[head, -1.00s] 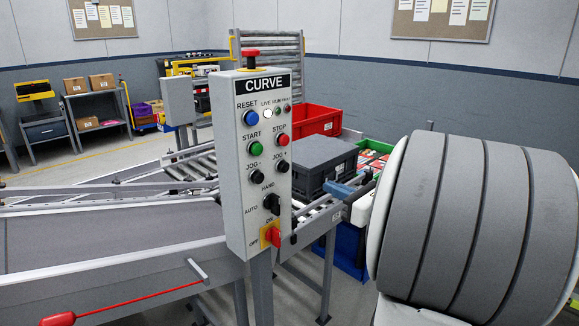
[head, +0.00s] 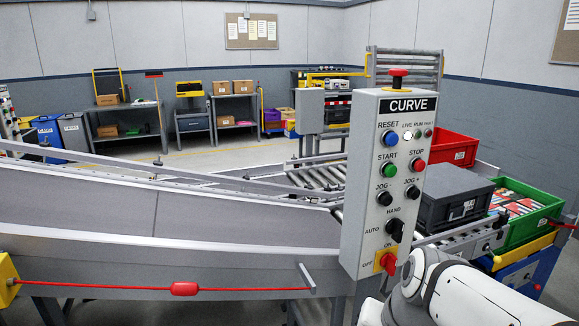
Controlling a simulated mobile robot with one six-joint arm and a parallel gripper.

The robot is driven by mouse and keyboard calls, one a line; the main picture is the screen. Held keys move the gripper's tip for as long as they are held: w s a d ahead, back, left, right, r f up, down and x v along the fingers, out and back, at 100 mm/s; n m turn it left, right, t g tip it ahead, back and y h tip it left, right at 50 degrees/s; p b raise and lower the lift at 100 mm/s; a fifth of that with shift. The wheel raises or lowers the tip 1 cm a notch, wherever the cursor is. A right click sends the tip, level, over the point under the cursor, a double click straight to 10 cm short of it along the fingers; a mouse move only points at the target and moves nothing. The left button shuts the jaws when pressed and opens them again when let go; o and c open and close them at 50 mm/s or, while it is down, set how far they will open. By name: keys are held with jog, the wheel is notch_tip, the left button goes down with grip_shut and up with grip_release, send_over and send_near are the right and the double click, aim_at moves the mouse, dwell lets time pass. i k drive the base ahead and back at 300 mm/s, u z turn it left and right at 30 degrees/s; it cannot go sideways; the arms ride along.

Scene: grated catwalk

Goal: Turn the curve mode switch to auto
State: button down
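The grey-white control panel headed CURVE (head: 352,215) stands upright on a post right of centre in the head view. Its curve mode switch (head: 395,230) is a black knob low on the panel, with HAND above it and AUTO to its left. The knob looks roughly upright, toward HAND, but it is too small to be sure. My white and grey arm (head: 465,297) fills the lower right, below and right of the panel. No gripper fingers show, and nothing is seen touching the switch.
Just below the switch is a red-on-yellow ON/OFF rotary switch (head: 388,263). Above are JOG, START, STOP and RESET buttons and a red mushroom button (head: 398,78). A red pull cord (head: 185,289) runs along the conveyor (head: 200,215). A dark crate (head: 455,200) sits right of the panel.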

aim_at(396, 227)
jog(key=u, duration=1.35)
jog(key=k, duration=1.6)
jog(key=z, duration=1.65)
jog(key=i, duration=1)
